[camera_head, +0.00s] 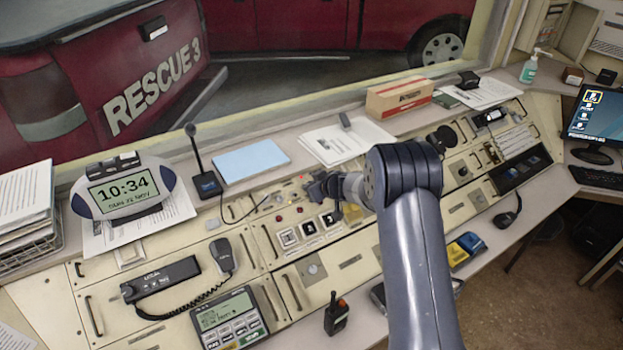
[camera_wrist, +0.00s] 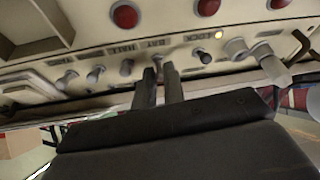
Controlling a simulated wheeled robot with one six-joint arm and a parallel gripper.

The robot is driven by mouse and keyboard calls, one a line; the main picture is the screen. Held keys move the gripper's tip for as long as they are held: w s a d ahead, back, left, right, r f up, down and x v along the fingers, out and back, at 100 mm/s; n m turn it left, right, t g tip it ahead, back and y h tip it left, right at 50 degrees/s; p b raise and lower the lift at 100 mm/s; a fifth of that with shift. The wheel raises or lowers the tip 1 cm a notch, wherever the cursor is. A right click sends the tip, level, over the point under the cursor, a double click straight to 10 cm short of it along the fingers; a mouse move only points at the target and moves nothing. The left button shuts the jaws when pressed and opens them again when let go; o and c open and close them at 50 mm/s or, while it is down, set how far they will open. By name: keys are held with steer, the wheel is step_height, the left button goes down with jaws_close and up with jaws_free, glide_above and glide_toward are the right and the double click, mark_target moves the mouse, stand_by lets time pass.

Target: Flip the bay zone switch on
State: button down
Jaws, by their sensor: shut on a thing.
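My gripper (camera_head: 318,188) is over the middle of the console in the head view, at the row of small controls. In the wrist view the two fingertips of my gripper (camera_wrist: 160,76) are close together at the panel. They are shut on a small switch, which looks like the bay zone switch (camera_wrist: 158,57), under a blurred label that seems to read BAY. The fingers hide most of its lever, so I cannot tell its position.
Red buttons (camera_wrist: 125,15) line the panel. A desk microphone (camera_head: 207,185) and papers (camera_head: 345,142) stand behind.

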steer(key=shift+w+a+r+g+h+p, duration=0.15)
steer(key=shift+w+r+g+h+p, duration=0.1)
steer(key=shift+g+h+p, duration=0.35)
steer(key=shift+w+a+g+h, duration=0.1)
steer(key=shift+g+h, duration=0.2)
steer(key=shift+g, duration=0.2)
steer(key=c, duration=1.8)
jaws_free()
steer(key=b+v, duration=0.1)
steer(key=v, duration=1)
steer(key=shift+w+f, duration=0.1)
